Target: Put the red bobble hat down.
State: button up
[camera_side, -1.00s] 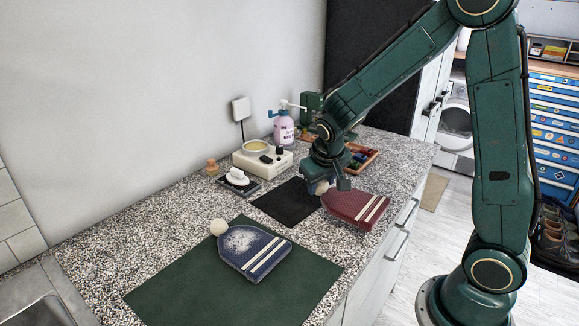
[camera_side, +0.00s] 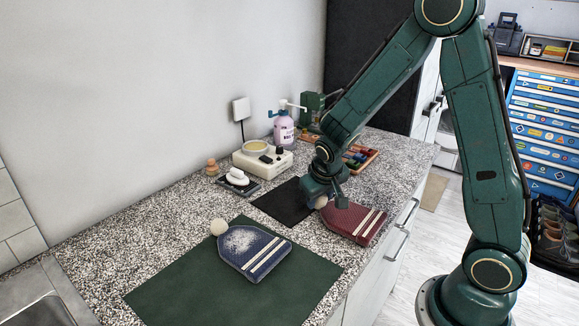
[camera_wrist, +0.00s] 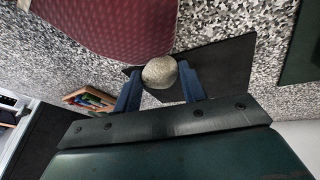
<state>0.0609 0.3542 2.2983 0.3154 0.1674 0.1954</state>
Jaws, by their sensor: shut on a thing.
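The red bobble hat (camera_side: 354,222) has two pale stripes and a pale bobble. It is at the right front of the worktop, low at the surface; I cannot tell whether it touches. My gripper (camera_side: 319,201) is shut on its bobble. In the wrist view the bobble (camera_wrist: 160,72) sits between the two blue fingers of my gripper (camera_wrist: 161,88), and the red hat body (camera_wrist: 115,25) stretches away at the top. A blue bobble hat (camera_side: 254,250) with white specks and two stripes lies on the green mat (camera_side: 180,293).
A black mat (camera_side: 281,204) lies just left of my gripper. Behind it are a cream device (camera_side: 262,160), a dark tray with a white item (camera_side: 238,180), a pink bottle (camera_side: 284,130) and a wooden tray of coloured things (camera_side: 362,157). The worktop's front edge is close to the red hat.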

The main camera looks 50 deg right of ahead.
jog(key=shift+f, duration=0.1)
jog(key=o, duration=1)
jog(key=shift+r, duration=0.6)
jog(key=shift+v, duration=5.85)
